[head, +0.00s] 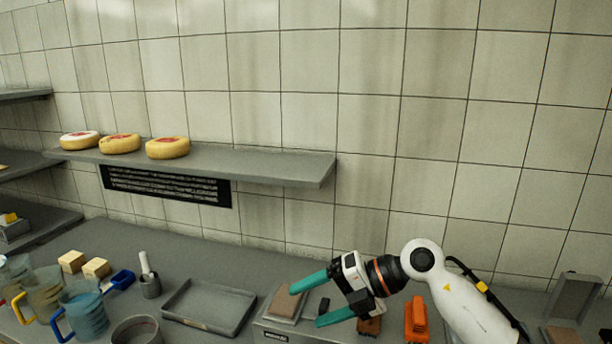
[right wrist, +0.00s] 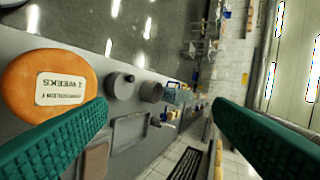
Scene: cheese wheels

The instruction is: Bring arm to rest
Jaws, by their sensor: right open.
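My right gripper (head: 305,305) is open and empty, its two teal fingers pointing left over the counter. In the right wrist view, the spread fingers (right wrist: 160,104) have nothing between them. A large orange cheese wheel (right wrist: 52,84) with a white label reading "2 WEEKS" lies at the left of that view, beside one finger; I cannot tell whether they touch. Three cheese wheels sit in a row on the wall shelf (head: 262,163): a left one (head: 80,141), a middle one (head: 120,145) and a right one (head: 168,149). My left gripper is not in view.
The counter (head: 250,262) holds a shallow grey tray (head: 207,306), a mortar (head: 150,287), jugs (head: 85,315), a blue scoop (head: 122,279) and pale blocks (head: 96,268). An orange object (head: 416,320) lies below my right arm. The back counter strip is clear.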

